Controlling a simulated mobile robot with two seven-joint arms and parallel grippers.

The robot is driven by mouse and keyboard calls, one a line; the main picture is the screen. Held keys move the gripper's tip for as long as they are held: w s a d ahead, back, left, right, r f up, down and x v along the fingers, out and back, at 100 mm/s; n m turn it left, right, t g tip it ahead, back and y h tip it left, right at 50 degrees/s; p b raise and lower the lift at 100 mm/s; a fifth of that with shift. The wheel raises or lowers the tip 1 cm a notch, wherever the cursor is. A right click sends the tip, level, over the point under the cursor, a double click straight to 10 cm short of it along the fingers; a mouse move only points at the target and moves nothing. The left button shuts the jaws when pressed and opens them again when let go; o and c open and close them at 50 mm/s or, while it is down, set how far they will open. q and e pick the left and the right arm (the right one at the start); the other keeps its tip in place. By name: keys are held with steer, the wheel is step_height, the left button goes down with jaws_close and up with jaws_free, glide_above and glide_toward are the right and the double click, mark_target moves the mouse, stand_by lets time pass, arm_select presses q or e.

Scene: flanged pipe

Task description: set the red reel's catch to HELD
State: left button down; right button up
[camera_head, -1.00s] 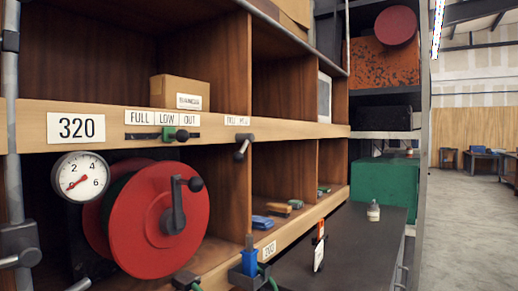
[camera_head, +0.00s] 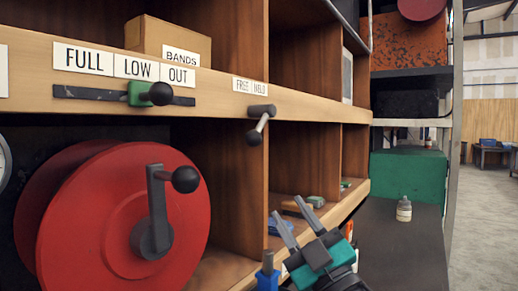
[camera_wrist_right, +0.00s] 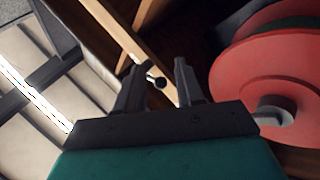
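The red reel (camera_head: 110,225) with its dark crank (camera_head: 157,205) stands in the lower left bay. On the shelf rail to its upper right is a FREE/HELD label (camera_head: 250,87), FREE at left and HELD at right. Below the label is the catch, a grey lever (camera_head: 262,118) with a dark knob, hanging down and slightly left; I cannot tell its setting. My right gripper (camera_head: 287,206) is open and empty, below and right of the catch, its fingers pointing up. In the right wrist view a dark knob (camera_wrist_right: 159,83) shows beyond and between the fingers. My left gripper is out of view.
A FULL/LOW/OUT slider (camera_head: 140,93) with a green block sits left of the catch. A blue-handled item (camera_head: 267,278) is close left of my right gripper. A bottle (camera_head: 404,208) stands on the dark worktop (camera_head: 385,250). Space in front of the catch looks clear.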

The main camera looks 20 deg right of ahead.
mark_target(264, 124)
steer(key=s+a+r+n+g+y, duration=0.35)
steer(key=r+n+g+y, duration=0.45)
steer(key=n, duration=0.5)
steer(key=s+a+r+n+g+y, duration=0.2)
steer(key=a+r+n+g+y, duration=0.2)
steer(key=r+n+g+y, duration=0.65)
steer(key=w+d+t+h, duration=0.1)
steer(key=d+t+h, duration=0.5)
steer(key=d+h, duration=0.7)
steer(key=w+a+f, duration=0.1)
steer(key=w+a, duration=0.2)
steer(key=w+a+f+h, duration=0.1)
steer(key=w+a, duration=0.2)
steer(key=w+a+f+h, duration=0.1)
steer(key=w+a, duration=0.2)
steer(key=shift+w+a+f+p, duration=0.1)
steer(key=shift+w+a+p, duration=0.25)
steer(key=shift+w+p, duration=0.05)
jaws_close()
